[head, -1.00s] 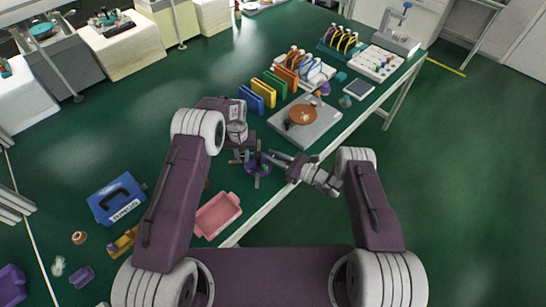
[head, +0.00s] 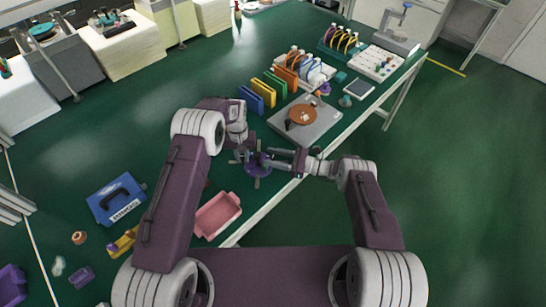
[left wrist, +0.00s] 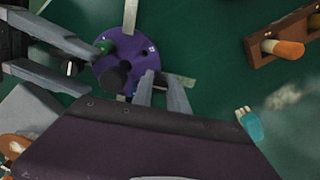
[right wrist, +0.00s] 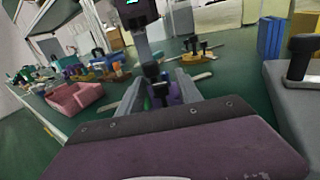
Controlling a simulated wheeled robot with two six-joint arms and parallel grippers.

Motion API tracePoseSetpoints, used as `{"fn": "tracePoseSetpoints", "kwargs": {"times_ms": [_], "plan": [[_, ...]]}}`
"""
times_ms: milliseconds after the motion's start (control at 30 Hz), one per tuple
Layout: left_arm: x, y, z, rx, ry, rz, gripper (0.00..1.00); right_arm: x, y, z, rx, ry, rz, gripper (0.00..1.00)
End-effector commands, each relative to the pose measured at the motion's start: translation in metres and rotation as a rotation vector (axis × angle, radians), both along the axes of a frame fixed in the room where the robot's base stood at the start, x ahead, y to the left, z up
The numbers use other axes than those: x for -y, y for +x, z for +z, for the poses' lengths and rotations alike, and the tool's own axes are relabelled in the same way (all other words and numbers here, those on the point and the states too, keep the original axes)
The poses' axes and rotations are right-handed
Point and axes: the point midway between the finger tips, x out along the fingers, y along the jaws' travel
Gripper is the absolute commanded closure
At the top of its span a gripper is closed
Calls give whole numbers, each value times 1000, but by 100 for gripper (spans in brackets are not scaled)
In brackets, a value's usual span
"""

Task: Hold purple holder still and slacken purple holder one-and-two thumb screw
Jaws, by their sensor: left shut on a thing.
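The purple holder (head: 258,170) is a round disc with pale bars sticking out, on the green table. In the left wrist view the holder (left wrist: 127,52) shows a black knob (left wrist: 112,76) and a green knob (left wrist: 103,46). My left gripper (head: 244,156) is shut on the holder near a pale bar at its edge; its fingers (left wrist: 160,84) show in its own wrist view. My right gripper (head: 270,159) is open at the holder's right side. In the right wrist view its fingers (right wrist: 160,92) stand either side of the holder and a black knob. Which knob is one-and-two I cannot tell.
A pink tray (head: 218,214) lies near the table's front edge. A grey plate with an orange disc (head: 302,114) stands right of the holder, with colored upright racks (head: 264,90) behind. A blue case (head: 117,198) lies to the left.

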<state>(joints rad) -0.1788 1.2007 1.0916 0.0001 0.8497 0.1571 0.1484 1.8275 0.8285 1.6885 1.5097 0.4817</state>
Motion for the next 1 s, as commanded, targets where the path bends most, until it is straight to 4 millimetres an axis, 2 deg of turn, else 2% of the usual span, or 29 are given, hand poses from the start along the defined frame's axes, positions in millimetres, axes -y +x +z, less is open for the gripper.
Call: {"fn": "tracePoseSetpoints", "kwargs": {"times_ms": [300,367,700,833,1000], "plan": [[0,0,1,1,0,0,100,5,-1,0,0,0,-3,59],[0,0,1,1,0,0,100,14,-3,0,-1,-1,-4,59],[0,1,1,1,0,0,100,93,-26,0,0,0,-5,59],[0,1,1,1,0,0,100,110,-31,0,1,0,-3,59],[0,1,1,1,0,0,100,116,-33,0,0,0,-1,59]]}}
